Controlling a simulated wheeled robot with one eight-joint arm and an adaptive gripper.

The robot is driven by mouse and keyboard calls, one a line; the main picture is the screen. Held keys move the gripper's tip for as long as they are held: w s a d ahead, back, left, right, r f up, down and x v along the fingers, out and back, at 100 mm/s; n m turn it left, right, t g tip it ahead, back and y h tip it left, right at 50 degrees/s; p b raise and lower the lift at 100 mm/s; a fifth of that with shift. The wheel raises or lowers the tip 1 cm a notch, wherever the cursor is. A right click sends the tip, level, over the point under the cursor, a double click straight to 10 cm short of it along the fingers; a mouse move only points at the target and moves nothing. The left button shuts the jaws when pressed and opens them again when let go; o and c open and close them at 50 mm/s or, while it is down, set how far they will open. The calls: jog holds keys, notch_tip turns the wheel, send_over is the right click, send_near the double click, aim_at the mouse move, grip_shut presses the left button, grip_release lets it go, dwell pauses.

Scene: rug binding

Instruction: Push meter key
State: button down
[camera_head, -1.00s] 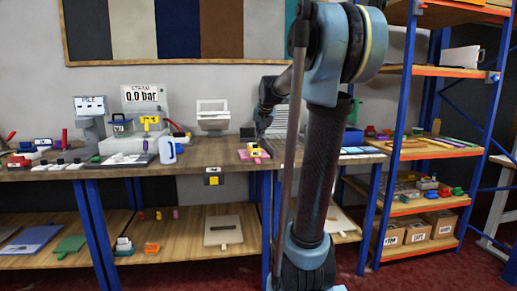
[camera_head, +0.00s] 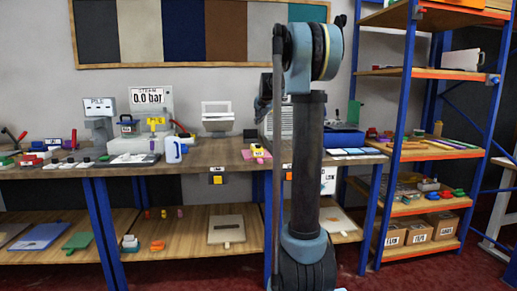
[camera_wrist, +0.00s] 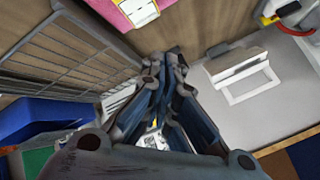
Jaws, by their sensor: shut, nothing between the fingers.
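A grey meter with a sign that seems to read PILE (camera_head: 100,106) stands at the left of the bench in the head view. A key on it is too small to make out. To its right is a white steam unit with a 0.0 bar display (camera_head: 151,97). My gripper (camera_wrist: 165,72) is shut and empty in the wrist view, held above the bench, well to the right of the meter. In the head view my own arm largely hides it. The meter is not visible in the wrist view.
A pink block (camera_head: 256,150) lies on the bench; a white frame-like device (camera_head: 216,116) stands behind it. A white jug (camera_head: 175,150) and several small items are at left. A wire rack (camera_wrist: 70,55) is close to my gripper. Orange shelving (camera_head: 437,71) stands at right.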

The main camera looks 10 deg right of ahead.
jog(key=shift+d+f, duration=0.1)
jog(key=shift+d, duration=0.05)
jog(key=shift+f, duration=4.35)
jog(key=shift+s+f, duration=0.1)
jog(key=shift+f, duration=0.7)
jog(key=shift+r, duration=0.9)
jog(key=shift+r, duration=2.5)
